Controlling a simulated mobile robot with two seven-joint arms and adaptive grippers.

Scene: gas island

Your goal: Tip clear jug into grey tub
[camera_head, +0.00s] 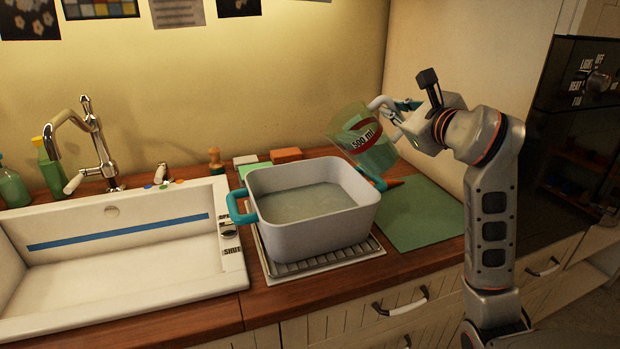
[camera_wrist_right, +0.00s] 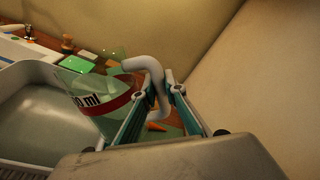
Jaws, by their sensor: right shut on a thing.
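The clear jug (camera_head: 362,140), marked "500 ml" with a red band, is in the air at the right rim of the grey tub, tilted toward the left. It also shows in the right wrist view (camera_wrist_right: 92,100). My right gripper (camera_head: 398,112) is shut on the jug's pale handle (camera_wrist_right: 150,75). The grey tub (camera_head: 318,222) has teal handles and stands on a metal rack; cloudy liquid (camera_head: 305,202) lies in it. I cannot make out a stream between jug and tub. My left gripper is not in view.
A white sink (camera_head: 120,262) with a chrome tap (camera_head: 95,150) is at the left. A green mat (camera_head: 415,212) lies right of the tub. A wooden block (camera_head: 286,155) and sponges are behind the tub. A dark oven unit (camera_head: 575,150) stands at the right.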

